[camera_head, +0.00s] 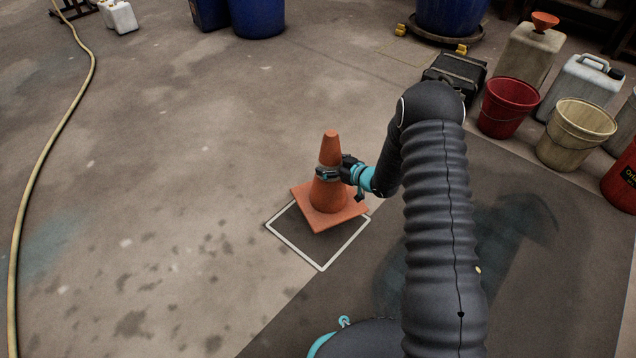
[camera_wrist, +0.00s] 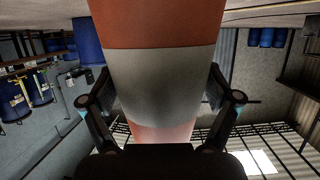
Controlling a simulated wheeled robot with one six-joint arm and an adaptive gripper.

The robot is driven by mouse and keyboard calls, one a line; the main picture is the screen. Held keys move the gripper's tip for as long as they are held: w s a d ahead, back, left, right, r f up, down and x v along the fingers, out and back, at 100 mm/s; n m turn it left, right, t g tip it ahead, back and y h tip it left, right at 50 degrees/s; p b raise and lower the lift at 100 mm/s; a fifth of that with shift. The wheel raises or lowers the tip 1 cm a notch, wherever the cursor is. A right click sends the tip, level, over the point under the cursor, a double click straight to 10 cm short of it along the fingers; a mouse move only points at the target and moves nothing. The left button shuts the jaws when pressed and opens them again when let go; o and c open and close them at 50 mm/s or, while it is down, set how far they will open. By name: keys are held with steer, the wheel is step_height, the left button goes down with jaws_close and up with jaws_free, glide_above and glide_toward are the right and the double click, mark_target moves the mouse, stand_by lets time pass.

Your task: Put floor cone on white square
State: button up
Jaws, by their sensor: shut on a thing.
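The floor cone (camera_head: 325,194) is orange with a pale band and a square orange base. It is upright in the head view. My gripper (camera_head: 330,173) is shut on the cone around its pale band, reaching from the right. In the wrist view the cone (camera_wrist: 166,75) fills the middle, between the two fingers of my gripper (camera_wrist: 162,95). The white square (camera_head: 321,268) is a white outline on the floor. The cone's base appears over its far part and hides its far corner. I cannot tell whether the base touches the floor.
A red bucket (camera_head: 507,108), a cream bucket (camera_head: 574,136), a black case (camera_head: 455,76) and pale canisters (camera_head: 583,82) stand at the right. A yellow hose (camera_head: 50,150) runs along the left. Blue drums (camera_head: 257,18) stand at the back. The floor left of the square is clear.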

mark_target(318, 179)
steer(key=shift+s+a+f+b, duration=0.15)
steer(key=shift+a+f, duration=0.55)
steer(key=shift+f, duration=0.35)
steer(key=shift+s+a+f+b, duration=0.15)
steer(key=shift+a+f, duration=0.5)
steer(key=shift+f, duration=0.45)
steer(key=shift+s+a+f+b, duration=0.15)
steer(key=shift+a+f, duration=0.55)
steer(key=shift+f, duration=0.35)
steer(key=shift+f, duration=0.15)
steer(key=o, duration=1.6)
steer(key=shift+c, duration=0.2)
